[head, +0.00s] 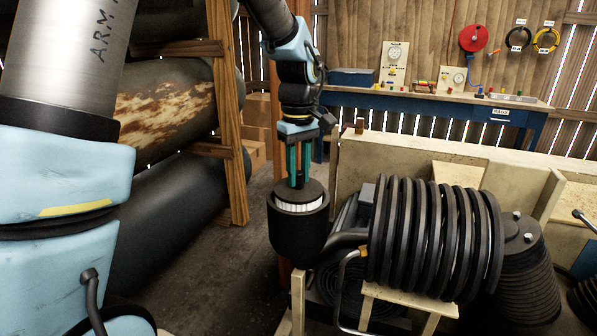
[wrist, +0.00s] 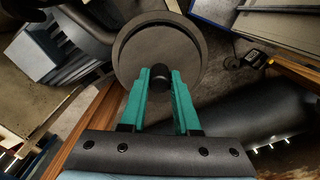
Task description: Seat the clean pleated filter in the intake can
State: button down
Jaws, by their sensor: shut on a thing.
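The pleated filter (head: 299,206) has white pleats under a dark round cap. In the head view it is upright at the mouth of the dark intake can (head: 298,232). A band of pleats shows above the can's front rim; the lower part is hidden by the can wall. My gripper (head: 299,182) points straight down from above, its teal fingers shut on the small knob on the filter's cap. In the wrist view my gripper (wrist: 160,76) has its fingertips on both sides of the dark knob, in front of the round filter cap (wrist: 163,50). I cannot tell whether the filter touches the can's floor.
A black ribbed coil (head: 435,240) and a pipe stand right of the can. A wooden post (head: 228,120) and a rusty tank (head: 165,110) are on the left. A blue workbench (head: 430,98) with gauges stands at the back. Bare floor lies left of the can.

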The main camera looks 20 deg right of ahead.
jog(key=shift+f+b, duration=0.65)
jog(key=shift+f, duration=0.5)
jog(key=c, duration=0.6)
grip_release()
jog(key=shift+o, duration=0.2)
notch_tip(320, 180, up, 11)
jog(key=shift+f+b, duration=0.1)
jog(key=shift+b, duration=0.95)
